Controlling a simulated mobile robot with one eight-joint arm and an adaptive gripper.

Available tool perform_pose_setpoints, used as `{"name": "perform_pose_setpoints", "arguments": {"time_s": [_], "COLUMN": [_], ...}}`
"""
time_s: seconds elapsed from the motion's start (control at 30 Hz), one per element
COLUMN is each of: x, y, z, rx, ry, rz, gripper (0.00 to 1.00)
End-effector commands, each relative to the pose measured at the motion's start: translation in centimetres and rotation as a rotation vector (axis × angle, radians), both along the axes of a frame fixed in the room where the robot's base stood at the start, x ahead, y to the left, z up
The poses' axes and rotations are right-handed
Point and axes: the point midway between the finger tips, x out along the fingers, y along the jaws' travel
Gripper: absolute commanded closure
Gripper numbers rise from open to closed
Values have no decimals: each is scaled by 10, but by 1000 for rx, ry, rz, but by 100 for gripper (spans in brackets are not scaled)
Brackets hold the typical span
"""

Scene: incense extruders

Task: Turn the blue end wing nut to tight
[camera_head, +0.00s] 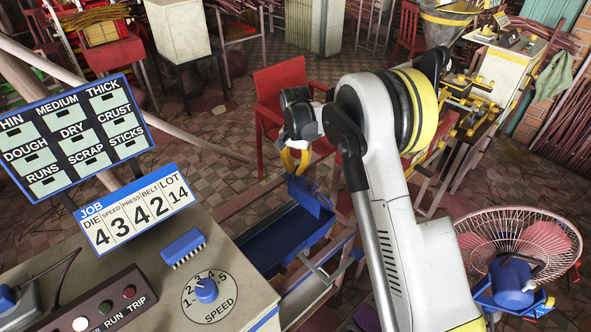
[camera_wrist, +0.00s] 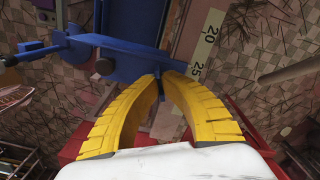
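My gripper (camera_wrist: 161,75) points down at the blue metalwork with its two yellow fingers bowed and their tips close together. A thin blue upright piece, which looks like a wing of the blue end wing nut (camera_wrist: 157,71), sits between the tips; most of it is hidden by them. In the head view my gripper (camera_head: 294,172) is just above a tilted blue plate (camera_head: 311,197) at the end of a blue trough (camera_head: 285,238). The nut is not clear there.
A scale strip (camera_wrist: 207,42) marked 20 and 25 lies right of the bar. A red chair (camera_head: 281,88) stands behind my gripper. A control desk with a blue speed knob (camera_head: 205,290) is at front left, and a caged fan (camera_head: 520,250) at right.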

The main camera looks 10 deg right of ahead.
Motion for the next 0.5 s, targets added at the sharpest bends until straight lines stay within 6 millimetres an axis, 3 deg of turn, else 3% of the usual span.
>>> {"name": "perform_pose_setpoints", "arguments": {"time_s": [0.5], "x": [0], "y": [0], "z": [0], "rx": [-1], "ry": [1], "rz": [-287], "gripper": [100]}}
